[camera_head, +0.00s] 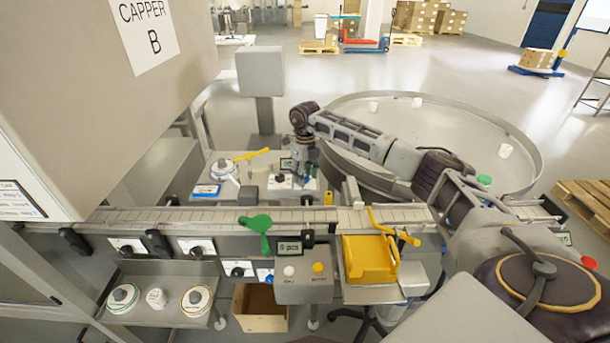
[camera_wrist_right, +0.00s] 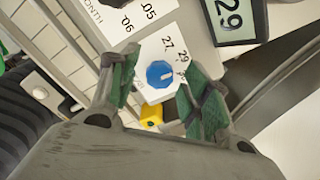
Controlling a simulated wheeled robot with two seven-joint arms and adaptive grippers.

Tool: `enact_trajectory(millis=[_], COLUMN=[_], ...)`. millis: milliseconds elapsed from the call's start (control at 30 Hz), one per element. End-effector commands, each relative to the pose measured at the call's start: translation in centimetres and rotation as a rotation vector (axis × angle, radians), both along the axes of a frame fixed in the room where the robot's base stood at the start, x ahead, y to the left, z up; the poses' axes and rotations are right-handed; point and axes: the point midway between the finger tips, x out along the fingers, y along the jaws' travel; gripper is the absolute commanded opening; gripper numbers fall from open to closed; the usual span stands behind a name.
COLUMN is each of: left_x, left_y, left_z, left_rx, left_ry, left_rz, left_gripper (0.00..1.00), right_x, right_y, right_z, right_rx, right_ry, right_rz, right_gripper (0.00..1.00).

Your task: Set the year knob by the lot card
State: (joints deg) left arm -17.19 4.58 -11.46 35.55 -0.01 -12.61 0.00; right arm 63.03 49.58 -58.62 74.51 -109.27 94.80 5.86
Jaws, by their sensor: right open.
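The year knob (camera_wrist_right: 157,73) is blue with a white mark towards its right side. It sits on a white dial plate (camera_wrist_right: 152,50) printed with 27 and 29; another label is partly hidden by a finger. My right gripper (camera_wrist_right: 160,66) is open, its green-padded fingers on either side of the knob; contact cannot be told. In the head view my right gripper (camera_head: 303,172) points down over the small dial panel (camera_head: 280,187) behind the conveyor and hides part of it. I cannot make out a lot card for certain. My left gripper is not in view.
A month dial plate (camera_wrist_right: 98,12) with 05 and 06 lies beside the year plate. A display (camera_wrist_right: 232,20) reading 29 is at the upper right. A yellow part (camera_wrist_right: 151,116) shows below the knob. The conveyor (camera_head: 230,215) and a yellow bin (camera_head: 368,260) stand in front.

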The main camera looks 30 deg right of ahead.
Motion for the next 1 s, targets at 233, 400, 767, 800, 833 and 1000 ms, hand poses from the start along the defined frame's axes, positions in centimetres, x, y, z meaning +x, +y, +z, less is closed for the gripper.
enact_trajectory(millis=[233,400,767,800,833,1000], left_x=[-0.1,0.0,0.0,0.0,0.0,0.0], left_y=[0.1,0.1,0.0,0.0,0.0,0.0], left_z=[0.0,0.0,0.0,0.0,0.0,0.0], left_rx=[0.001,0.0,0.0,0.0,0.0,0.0], left_ry=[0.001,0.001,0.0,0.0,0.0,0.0], left_rz=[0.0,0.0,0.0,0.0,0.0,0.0], left_gripper=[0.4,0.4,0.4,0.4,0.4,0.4], right_x=[0.0,0.0,0.1,0.1,0.1,0.1], right_y=[0.0,0.0,0.0,0.0,0.0,0.0], right_z=[0.5,1.8,6.9,7.5,8.0,10.2], right_rx=[0.0,0.0,0.0,0.0,0.0,0.0], right_ry=[-0.001,-0.001,-0.002,-0.002,-0.002,-0.002], right_rz=[0.0,0.0,0.0,0.0,0.0,0.0], right_gripper=[0.48,0.48,0.48,0.48,0.48,0.48])
